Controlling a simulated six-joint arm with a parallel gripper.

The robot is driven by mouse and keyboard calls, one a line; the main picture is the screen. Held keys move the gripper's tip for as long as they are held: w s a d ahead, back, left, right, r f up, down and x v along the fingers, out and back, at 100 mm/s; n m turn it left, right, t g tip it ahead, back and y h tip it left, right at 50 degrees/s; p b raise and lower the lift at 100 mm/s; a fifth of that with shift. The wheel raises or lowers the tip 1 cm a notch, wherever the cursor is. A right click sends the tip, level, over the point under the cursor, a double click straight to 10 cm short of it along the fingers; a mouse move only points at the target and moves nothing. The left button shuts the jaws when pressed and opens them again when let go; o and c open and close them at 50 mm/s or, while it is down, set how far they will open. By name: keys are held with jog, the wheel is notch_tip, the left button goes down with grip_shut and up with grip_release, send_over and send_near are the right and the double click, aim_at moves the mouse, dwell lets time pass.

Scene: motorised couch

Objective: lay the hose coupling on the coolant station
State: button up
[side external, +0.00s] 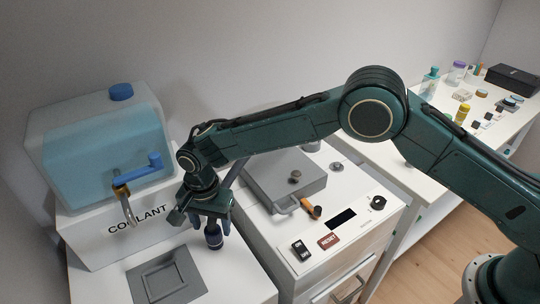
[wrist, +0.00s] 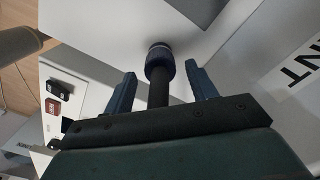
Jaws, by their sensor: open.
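The hose coupling is a dark blue cylinder with a pale ringed end and a thin black stem; it shows in the side view (side external: 213,238) and the wrist view (wrist: 159,58). It stands about upright at the white top of the coolant station (side external: 230,284), right of the grey square recess. Contact with the top looks likely but is hard to confirm. My gripper (side external: 212,214) is directly above and around its upper part. In the wrist view my gripper (wrist: 160,72) is open, with blue fingers on either side and visible gaps to the stem.
A coolant tank (side external: 95,145) with blue liquid stands behind left, with a blue-handled tap (side external: 137,172) close to my gripper. The grey recess (side external: 166,276) lies in front. A white cabinet (side external: 345,240) with a grey lidded box (side external: 285,178) stands right.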

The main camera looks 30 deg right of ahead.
aim_at(214, 228)
jog(key=shift+r, duration=2.35)
jog(key=shift+r, duration=0.1)
jog(key=shift+d+r, duration=0.2)
jog(key=shift+r, duration=0.05)
jog(key=s+d+r+n+t, duration=0.15)
jog(key=s+d+r, duration=0.25)
jog(key=d+r, duration=0.7)
jog(key=s+d+r+n+t, duration=0.1)
jog(key=s+d+r+n, duration=0.2)
jog(key=d+r, duration=0.75)
jog(key=s+d+r+n+t, duration=0.2)
jog(key=s+d+r, duration=0.2)
jog(key=s+d, duration=0.65)
jog(key=s+d+f+n, duration=0.1)
jog(key=s, duration=0.5)
jog(key=s+d+f+n+t, duration=0.1)
jog(key=s+d+f, duration=0.1)
jog(key=s, duration=0.5)
jog(key=shift+d, duration=0.3)
